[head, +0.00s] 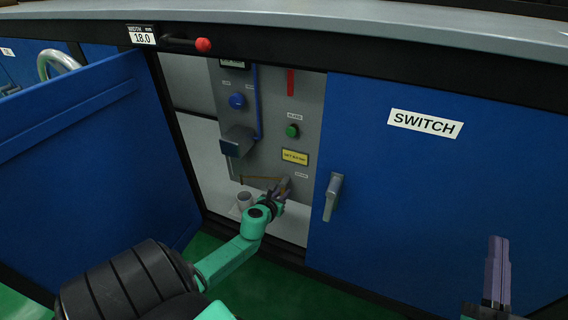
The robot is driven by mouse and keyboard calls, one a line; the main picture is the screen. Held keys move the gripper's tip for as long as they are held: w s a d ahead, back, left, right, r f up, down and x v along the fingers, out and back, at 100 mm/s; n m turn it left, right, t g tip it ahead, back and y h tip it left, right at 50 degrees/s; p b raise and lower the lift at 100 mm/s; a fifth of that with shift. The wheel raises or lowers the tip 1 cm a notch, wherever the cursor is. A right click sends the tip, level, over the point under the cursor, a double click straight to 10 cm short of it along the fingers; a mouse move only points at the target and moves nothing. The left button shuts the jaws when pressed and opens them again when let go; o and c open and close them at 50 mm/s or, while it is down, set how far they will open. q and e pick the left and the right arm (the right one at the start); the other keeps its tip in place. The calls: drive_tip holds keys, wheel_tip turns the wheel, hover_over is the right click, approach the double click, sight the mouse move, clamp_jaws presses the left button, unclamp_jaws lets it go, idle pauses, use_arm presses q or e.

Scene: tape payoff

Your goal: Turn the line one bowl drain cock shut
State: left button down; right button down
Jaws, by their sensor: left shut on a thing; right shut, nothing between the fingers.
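The drain cock is low on the grey panel (222,105) inside the open cabinet, below a yellow label (295,157). My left gripper (284,187) is at that spot, shut on what appears to be the cock's handle. The fingers hide most of it, so its exact angle cannot be told. A thin brownish bar (260,178) runs left from there. A small grey cup-like bowl (244,200) sits below the bar, beside my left wrist. My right gripper (497,262) is shut and empty, pointing up in front of the blue SWITCH door.
A blue door (90,150) stands open at the left. The closed blue SWITCH door (440,180) with a grey handle (333,196) borders the opening on the right.

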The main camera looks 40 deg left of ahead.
use_arm(q)
drive_tip(key=shift+f, duration=0.1)
use_arm(e)
drive_tip(key=shift+f, duration=0.1)
use_arm(q)
drive_tip(key=c, duration=0.8)
unclamp_jaws()
drive_tip(key=shift+s, duration=0.2)
drive_tip(key=p+v, duration=0.1)
drive_tip(key=v, duration=0.2)
drive_tip(key=shift+s+d+r+p, duration=0.15)
drive_tip(key=shift+s+r+p, duration=0.1)
drive_tip(key=shift+r+p, duration=0.05)
drive_tip(key=p, duration=0.2)
approach(282, 193)
drive_tip(key=v, duration=0.4)
drive_tip(key=shift+d, duration=0.1)
use_arm(e)
drive_tip(key=s+a+f+g+h, duration=0.1)
drive_tip(key=s+f+g, duration=0.3)
drive_tip(key=f, duration=0.9)
drive_tip(key=s+a+f+m+g+h, duration=0.1)
drive_tip(key=s+f+g, duration=0.4)
drive_tip(key=s+f, duration=0.4)
wheel_tip(282, 193, down, 4)
drive_tip(key=shift+f+g, duration=0.25)
drive_tip(key=shift+g, duration=0.05)
